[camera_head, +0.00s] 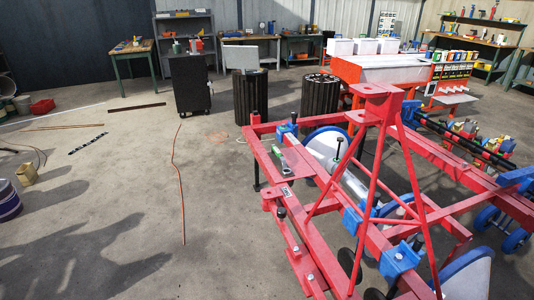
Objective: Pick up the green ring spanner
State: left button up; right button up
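Neither of my grippers is in view.
The planter's red frame, struts and blue brackets fill the right. A thin reddish rod (178,185) lies on the concrete floor left of it. A black cabinet (188,85) and two dark bins (250,97) stand behind. The floor at left centre is mostly clear.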

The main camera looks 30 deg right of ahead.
aim_at(275, 149)
jog(key=i, duration=2.6)
jog(key=z, duration=0.45)
jog(key=i+z, duration=0.15)
jog(key=z, duration=0.25)
jog(key=j+z, duration=0.1)
jog(key=z, duration=1.75)
